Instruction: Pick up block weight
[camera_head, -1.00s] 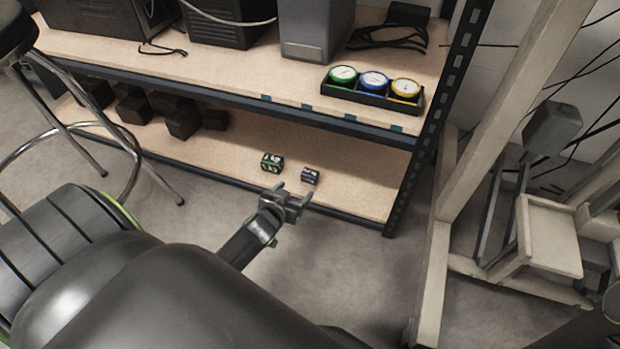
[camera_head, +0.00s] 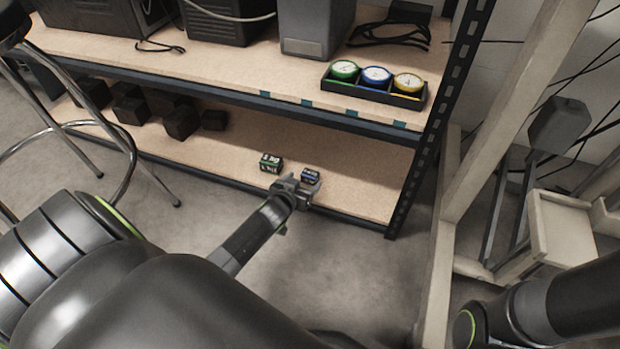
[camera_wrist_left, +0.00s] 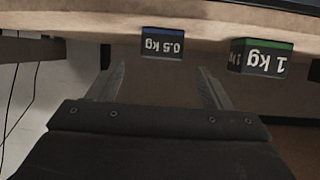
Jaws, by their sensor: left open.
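Two small dark block weights sit on the lower shelf (camera_head: 360,196). The blue-topped block weight (camera_head: 311,175) reads 0.5 kg in the left wrist view (camera_wrist_left: 163,43). The green-topped block weight (camera_head: 271,162) stands to its left and reads 1 kg in the left wrist view (camera_wrist_left: 260,57). My left gripper (camera_head: 299,186) is open and empty at the front edge of the lower shelf, just in front of the blue block. In the left wrist view the blue block shows beyond and between the two fingers, with the green one to the right. My right gripper is out of view.
The upper shelf holds a black tray (camera_head: 332,84) with green, blue and yellow round dials. Several dark blocks (camera_head: 181,122) stand further left on the lower shelf. A black shelf post (camera_head: 436,125) rises at the right. A stool (camera_head: 134,160) stands at the left.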

